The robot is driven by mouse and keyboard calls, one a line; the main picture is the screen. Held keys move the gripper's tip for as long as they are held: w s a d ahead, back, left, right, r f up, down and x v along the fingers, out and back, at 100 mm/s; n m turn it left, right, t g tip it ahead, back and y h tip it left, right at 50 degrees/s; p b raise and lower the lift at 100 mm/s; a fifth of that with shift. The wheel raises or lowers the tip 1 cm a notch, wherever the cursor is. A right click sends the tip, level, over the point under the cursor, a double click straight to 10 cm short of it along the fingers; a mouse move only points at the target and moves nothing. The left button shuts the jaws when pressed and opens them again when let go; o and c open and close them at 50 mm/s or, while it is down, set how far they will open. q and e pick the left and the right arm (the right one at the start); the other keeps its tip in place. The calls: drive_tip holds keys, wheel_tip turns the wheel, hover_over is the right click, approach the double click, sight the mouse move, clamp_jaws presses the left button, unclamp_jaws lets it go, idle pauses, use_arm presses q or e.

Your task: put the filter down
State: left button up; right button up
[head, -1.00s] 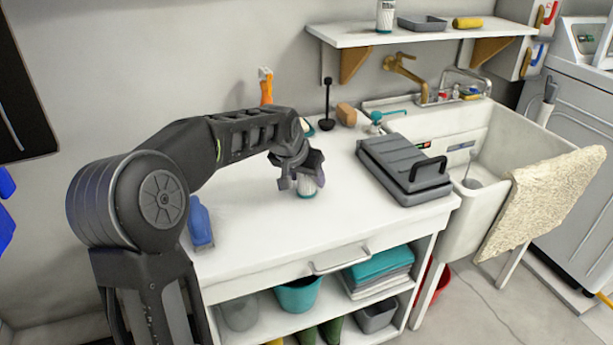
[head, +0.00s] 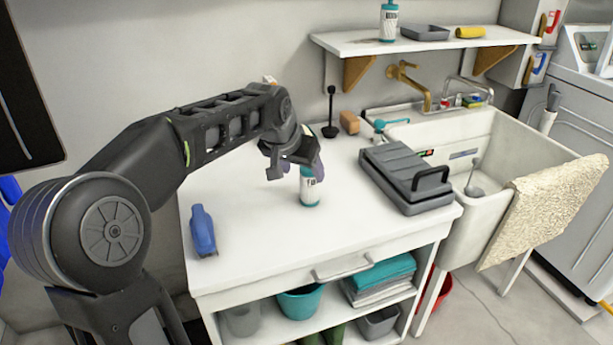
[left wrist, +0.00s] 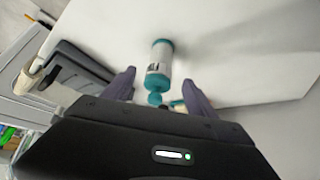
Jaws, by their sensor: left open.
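The filter (head: 309,188), a small white cylinder with a dark-marked label and teal ends, stands upright on the white worktop (head: 260,235). My left gripper (head: 293,168) is open, just above and behind it, and partly covers its top in the head view. In the left wrist view the filter (left wrist: 159,62) lies between and beyond the two spread fingers (left wrist: 159,78), with clear gaps on both sides. Its teal end points toward the gripper. My right gripper is out of view.
A grey case (head: 405,178) lies to the right, beside the sink (head: 520,140). The front middle is clear.

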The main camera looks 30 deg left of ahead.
use_arm(q)
drive_tip(key=v, duration=0.3)
drive_tip(key=shift+s+r, duration=0.1)
